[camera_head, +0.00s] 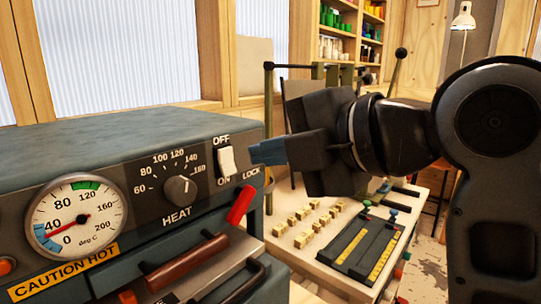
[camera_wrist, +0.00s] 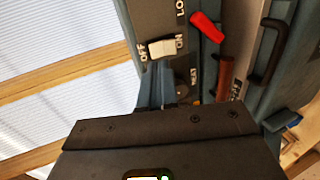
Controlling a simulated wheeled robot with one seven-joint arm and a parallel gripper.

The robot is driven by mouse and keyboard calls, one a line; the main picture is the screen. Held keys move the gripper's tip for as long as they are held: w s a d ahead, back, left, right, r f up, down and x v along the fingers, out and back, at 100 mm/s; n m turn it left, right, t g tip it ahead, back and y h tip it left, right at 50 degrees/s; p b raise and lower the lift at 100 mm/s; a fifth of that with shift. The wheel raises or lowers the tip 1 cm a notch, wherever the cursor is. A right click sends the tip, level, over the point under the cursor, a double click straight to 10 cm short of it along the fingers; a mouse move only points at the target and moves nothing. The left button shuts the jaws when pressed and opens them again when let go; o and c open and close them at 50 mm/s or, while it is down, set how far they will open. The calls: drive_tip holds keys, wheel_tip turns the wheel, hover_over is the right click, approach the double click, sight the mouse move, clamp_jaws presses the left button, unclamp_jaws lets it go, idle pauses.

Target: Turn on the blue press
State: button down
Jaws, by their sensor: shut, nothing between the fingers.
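The blue-grey press (camera_head: 120,130) fills the left of the head view. Its front carries a white rocker switch (camera_head: 226,160) between the words OFF above and ON below. I cannot tell which way the rocker is tipped. My gripper (camera_head: 254,153) is shut and empty, with its blue-grey fingertips just right of the switch; I cannot tell whether they touch it. In the wrist view the switch (camera_wrist: 162,48) lies just beyond the fingertips (camera_wrist: 154,75). The heat knob (camera_head: 180,190) and the temperature dial (camera_head: 77,215) are left of the switch; the dial's needle points near 40.
A red-tipped lever (camera_head: 240,205) marked LOCK and a brown handle (camera_head: 187,260) stick out below the switch. A bench (camera_head: 310,255) with small type blocks and yellow-marked rulers stands to the right. Shelves (camera_head: 352,30) of coloured rolls are behind.

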drive_tip(key=b+v, duration=0.1)
drive_tip(key=v, duration=0.7)
drive_tip(key=shift+s+d+r, duration=0.15)
drive_tip(key=shift+r, duration=0.1)
drive_tip(key=shift+d, duration=0.1)
